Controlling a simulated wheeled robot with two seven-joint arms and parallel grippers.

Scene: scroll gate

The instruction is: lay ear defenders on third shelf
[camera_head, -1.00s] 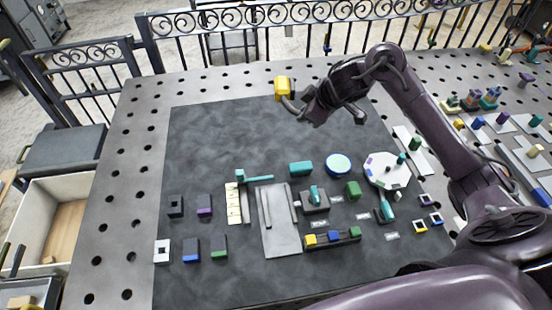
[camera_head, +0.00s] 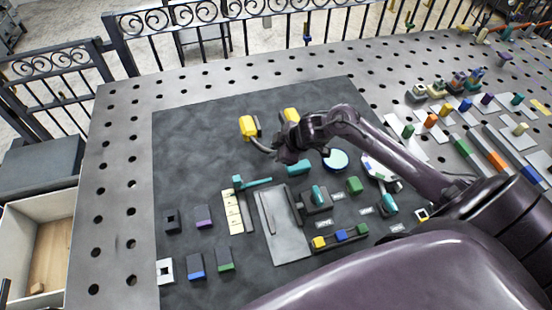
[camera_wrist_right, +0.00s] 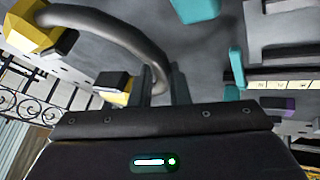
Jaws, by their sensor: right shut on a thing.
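The ear defenders have yellow cups (camera_head: 248,126) and a dark curved band. They hang in the air over the dark mat, left of my right arm. The second yellow cup (camera_head: 291,115) shows behind the gripper. My right gripper (camera_head: 276,152) is shut on the band. In the right wrist view, the band (camera_wrist_right: 115,22) curves from a yellow cup (camera_wrist_right: 28,28) at the upper left to between the fingers (camera_wrist_right: 163,85). The other cup (camera_wrist_right: 117,88) is beside the fingers. No shelf can be made out in these views. My left gripper is not in view.
Below the gripper, the dark mat (camera_head: 190,130) holds a teal block (camera_head: 298,168), a teal-handled tool (camera_head: 252,182), a grey plate (camera_head: 284,238) and several small blocks. The mat's upper left is clear. A black railing (camera_head: 230,25) runs along the back. An open bin (camera_head: 20,225) stands at the left.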

